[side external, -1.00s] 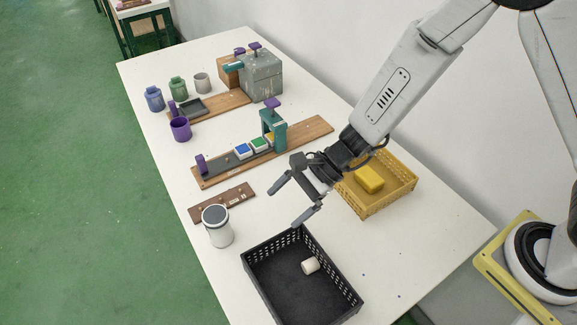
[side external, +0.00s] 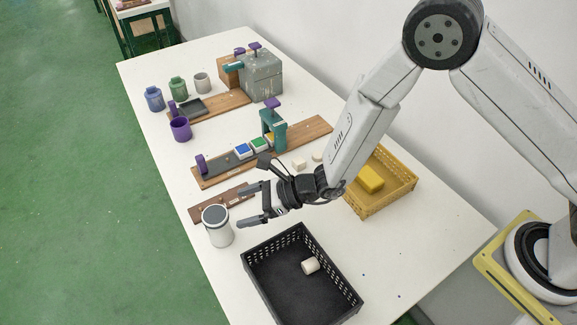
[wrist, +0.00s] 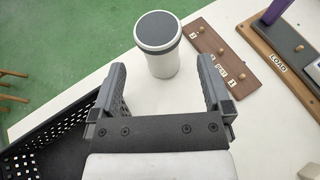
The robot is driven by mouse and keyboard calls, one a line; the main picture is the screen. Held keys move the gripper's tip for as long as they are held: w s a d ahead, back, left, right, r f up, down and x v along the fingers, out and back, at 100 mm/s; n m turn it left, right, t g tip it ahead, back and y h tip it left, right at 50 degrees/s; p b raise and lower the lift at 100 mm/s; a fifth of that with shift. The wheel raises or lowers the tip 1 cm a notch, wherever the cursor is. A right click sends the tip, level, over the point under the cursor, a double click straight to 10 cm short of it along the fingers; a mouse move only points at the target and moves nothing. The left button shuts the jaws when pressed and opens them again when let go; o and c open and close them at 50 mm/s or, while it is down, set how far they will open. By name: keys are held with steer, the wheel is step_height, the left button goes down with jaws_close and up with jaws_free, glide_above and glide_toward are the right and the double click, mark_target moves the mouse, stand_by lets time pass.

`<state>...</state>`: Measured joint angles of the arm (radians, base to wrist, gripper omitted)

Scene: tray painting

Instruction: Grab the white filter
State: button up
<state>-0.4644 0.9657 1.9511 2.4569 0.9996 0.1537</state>
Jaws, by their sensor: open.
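A white upright cylinder with a dark grey top (side external: 219,233) stands on the white table, left of the black crate. It looks like the white filter, and it also shows upright in the wrist view (wrist: 162,61). My gripper (side external: 245,205) is open and empty, low over the table. Its fingers point toward the white cylinder. In the wrist view, my gripper's fingers (wrist: 162,72) are wide apart, with the cylinder just beyond the tips, roughly centred in the gap. I see no contact.
The black crate (side external: 342,272) holds a small white cylinder (side external: 310,266). A brown pegboard strip (wrist: 220,58) lies close beside the white filter. A yellow basket (side external: 403,189) with a yellow block (side external: 369,179) is behind my arm. A teal press (side external: 268,128) stands farther off.

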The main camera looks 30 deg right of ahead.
mark_target(203, 215)
steer(key=shift+x, duration=1.25)
steer(key=shift+a+f, duration=0.1)
steer(key=shift+a, duration=0.05)
steer(key=shift+x, duration=2.4)
steer(key=c, duration=1.1)
steer(key=shift+r, duration=0.95)
steer(key=s+d+r, duration=0.2)
steer(key=s+r, duration=0.1)
steer(key=s, duration=0.1)
steer(key=s+d+r, duration=0.3)
steer(key=r, duration=0.1)
steer(key=s+d+r, duration=0.2)
steer(key=s+r, duration=0.2)
steer(key=shift+s+d, duration=0.35)
steer(key=shift+d, duration=0.05)
